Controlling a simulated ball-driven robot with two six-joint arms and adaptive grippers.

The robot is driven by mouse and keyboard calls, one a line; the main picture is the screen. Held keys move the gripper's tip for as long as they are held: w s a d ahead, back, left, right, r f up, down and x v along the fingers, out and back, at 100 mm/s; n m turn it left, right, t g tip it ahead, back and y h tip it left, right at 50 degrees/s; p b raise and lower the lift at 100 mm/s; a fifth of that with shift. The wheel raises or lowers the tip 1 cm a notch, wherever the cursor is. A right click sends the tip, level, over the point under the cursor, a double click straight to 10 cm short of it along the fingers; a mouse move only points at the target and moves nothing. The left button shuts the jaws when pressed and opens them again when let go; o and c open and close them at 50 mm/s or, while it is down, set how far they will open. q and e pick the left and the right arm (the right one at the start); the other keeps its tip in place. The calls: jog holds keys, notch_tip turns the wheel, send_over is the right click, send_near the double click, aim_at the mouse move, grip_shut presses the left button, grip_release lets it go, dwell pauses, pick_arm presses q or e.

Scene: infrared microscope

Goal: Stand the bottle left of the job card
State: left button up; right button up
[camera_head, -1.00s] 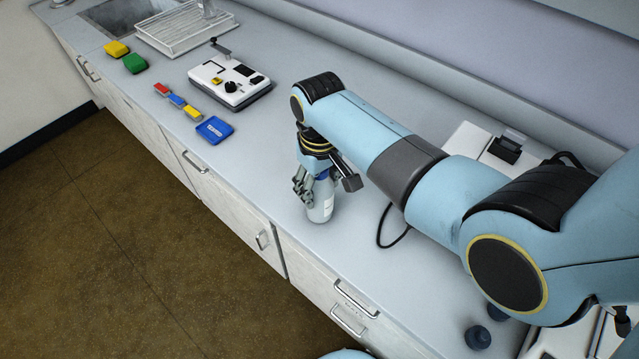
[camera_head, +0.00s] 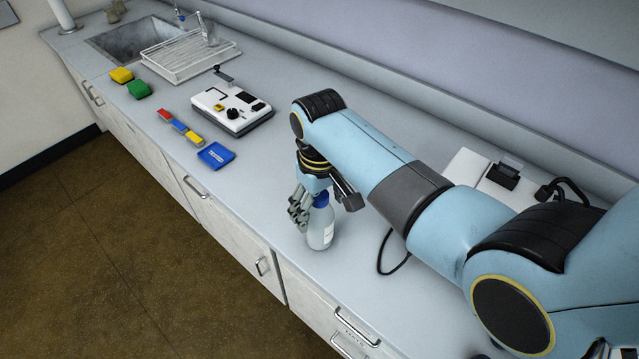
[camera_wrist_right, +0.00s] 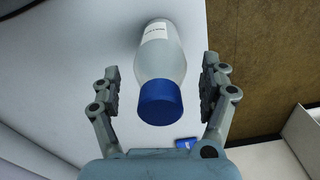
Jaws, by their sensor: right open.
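The bottle (camera_head: 321,232), pale and translucent with a blue cap and a white label, stands upright on the counter near its front edge. In the wrist view the bottle (camera_wrist_right: 161,58) lies between the two fingers, with a gap on each side. My right gripper (camera_head: 318,214) is open around the upper part of the bottle; it also shows in the wrist view (camera_wrist_right: 162,90). A flat blue piece with white marking (camera_head: 216,156) lies left of the bottle; I cannot tell whether it is the job card. My left gripper is out of view.
Red, blue and yellow small blocks (camera_head: 180,127), a white instrument (camera_head: 232,109), and green (camera_head: 139,89) and yellow (camera_head: 121,75) sponges stand farther left. A wire rack (camera_head: 178,55) is beside the sink. A black cable (camera_head: 384,262) lies right of the bottle. The counter between bottle and blue piece is clear.

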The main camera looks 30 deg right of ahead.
notch_tip(320, 180, up, 10)
jog(key=shift+f, duration=0.15)
dwell(0.6)
